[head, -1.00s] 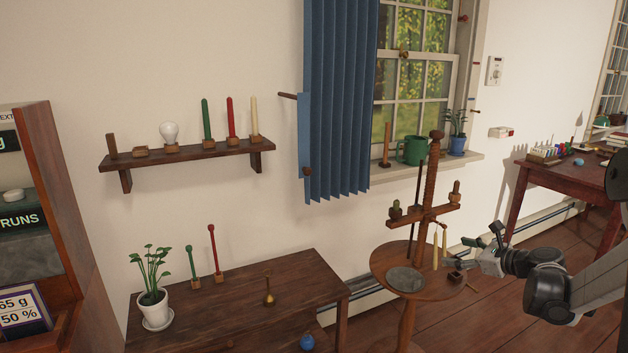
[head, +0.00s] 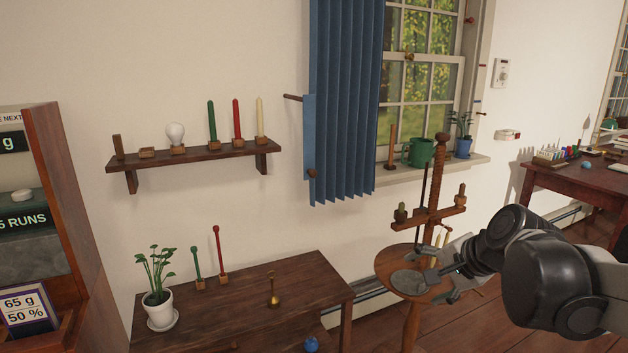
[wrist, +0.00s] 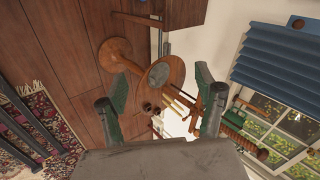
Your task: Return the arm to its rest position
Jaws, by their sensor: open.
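My gripper (head: 446,284) is in front of the small round table at the right in the head view. In the wrist view its two green-padded fingers (wrist: 162,82) are spread wide with nothing held between them. The round table (wrist: 175,70) and its wooden stand show beyond the fingers. In the head view my wrist and forearm come in from the right and hide part of the round table's right side.
A wall shelf (head: 200,154) holds candles and a bulb. A blue curtain (head: 345,100) hangs by the window.

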